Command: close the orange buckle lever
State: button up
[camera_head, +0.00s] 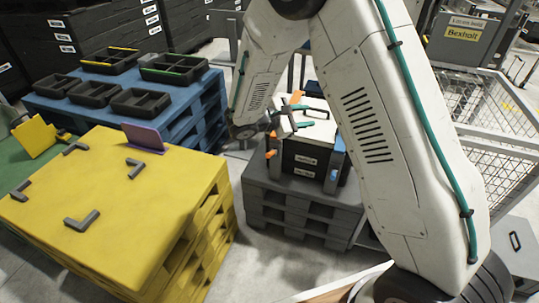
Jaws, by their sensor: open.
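A black case with a pale top (310,146) stands on a dark grey pallet (290,207) in the middle of the head view. A small orange part that looks like a buckle lever (270,154) sits on its left side. Another orange part (296,97) sticks up near the far edge of the top. I cannot tell which of them is the task's lever. My gripper (319,116) is over the case top, with its teal-tipped fingers apart, pointing right. It looks empty. Whether it touches the case is unclear. My arm hides part of the area to the right.
A yellow pallet stack (110,215) with dark corner brackets is at left. A blue pallet stack (190,118) with black trays stands behind it. A wire mesh cage (500,165) is at right. Grey floor shows between the yellow stack and the grey pallet.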

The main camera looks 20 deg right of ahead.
jog(key=w+a+f+n+t, duration=0.3)
jog(key=f, duration=0.4)
jog(key=w+a+f+n+t, duration=0.3)
jog(key=f, duration=0.3)
jog(key=n+t+y, duration=0.3)
jog(key=n+t, duration=0.2)
jog(key=n, duration=0.1)
send_near(270, 154)
jog(key=w+d+f, duration=0.2)
jog(key=w+d, duration=0.1)
jog(key=w, duration=0.1)
jog(key=x, duration=0.7)
jog(key=shift+w+a, duration=0.15)
